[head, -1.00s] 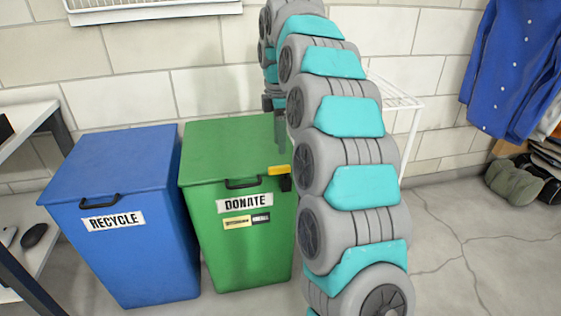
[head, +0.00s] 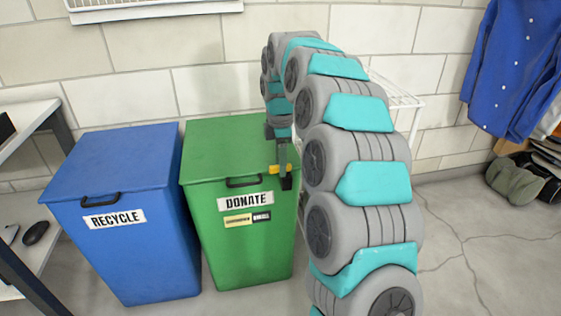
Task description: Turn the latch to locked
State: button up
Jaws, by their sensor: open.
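The latch is a small yellow bar (head: 274,170) with a dark part, at the front right top edge of the green DONATE bin (head: 239,238). The bin's lid is down. My gripper (head: 284,176) points down at the latch, over its right part. The gripper is open. Its fingers cover some of the latch, and I cannot tell whether they touch it. My arm hides the space right of the bin.
A blue RECYCLE bin (head: 143,252) stands just left of the green bin. A white wire rack (head: 400,98) is behind my arm. A shelf with a dark mouse-like object (head: 36,232) is at far left.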

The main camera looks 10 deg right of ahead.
grip_shut()
dwell(0.4)
